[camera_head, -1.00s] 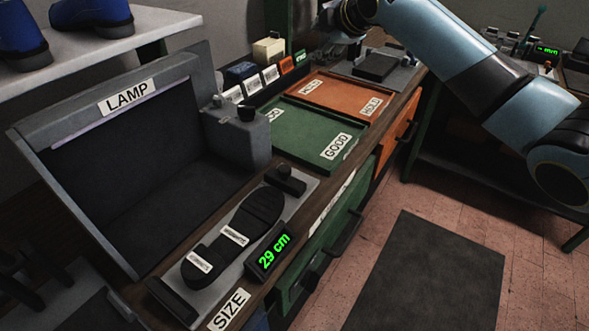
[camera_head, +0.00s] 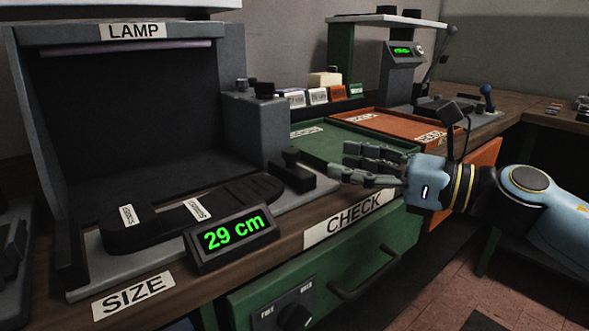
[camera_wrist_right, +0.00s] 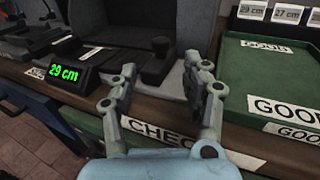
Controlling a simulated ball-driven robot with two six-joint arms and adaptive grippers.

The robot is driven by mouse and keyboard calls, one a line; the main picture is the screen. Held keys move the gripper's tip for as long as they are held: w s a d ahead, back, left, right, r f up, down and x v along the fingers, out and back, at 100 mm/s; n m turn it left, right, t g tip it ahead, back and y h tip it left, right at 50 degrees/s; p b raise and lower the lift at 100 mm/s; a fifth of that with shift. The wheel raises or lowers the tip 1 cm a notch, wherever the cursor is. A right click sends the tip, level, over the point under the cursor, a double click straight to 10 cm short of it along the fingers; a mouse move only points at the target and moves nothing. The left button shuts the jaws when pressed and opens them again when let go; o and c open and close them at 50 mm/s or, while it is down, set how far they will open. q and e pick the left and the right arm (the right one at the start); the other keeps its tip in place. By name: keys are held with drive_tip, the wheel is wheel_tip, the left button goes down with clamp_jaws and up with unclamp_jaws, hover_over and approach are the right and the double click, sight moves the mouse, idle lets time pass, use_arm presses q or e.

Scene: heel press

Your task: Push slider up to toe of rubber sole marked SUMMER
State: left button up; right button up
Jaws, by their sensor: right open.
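The black rubber sole (camera_head: 165,221) lies on the grey size gauge plate under the lamp hood, with its toe to the right. It carries two small white labels whose print is too blurred to read. The black slider (camera_head: 298,178) with a round knob stands close to the toe; I cannot tell whether they touch. The slider also shows between my fingers in the right wrist view (camera_wrist_right: 158,69). My right gripper (camera_head: 342,163) is open and empty, just right of the slider, its fingers pointing at it. My left gripper is not in view.
The display (camera_head: 232,236) reads 29 cm in front of the sole. The grey LAMP hood (camera_head: 135,32) rises behind it, with a grey post (camera_head: 258,130) behind the slider. The green GOOD tray (camera_head: 315,148) and orange tray (camera_head: 400,128) lie to the right. A green CHECK drawer is below.

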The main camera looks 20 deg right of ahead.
sight(298, 153)
drive_tip(key=shift+w+a+r, duration=0.25)
drive_tip(key=shift+w+a, duration=0.05)
drive_tip(key=shift+w, duration=0.1)
drive_tip(key=p+x, duration=0.1)
drive_tip(key=x, duration=0.8)
drive_tip(key=shift+w+a+f, duration=0.15)
drive_tip(key=shift+w, duration=0.05)
drive_tip(key=shift+c, duration=0.3)
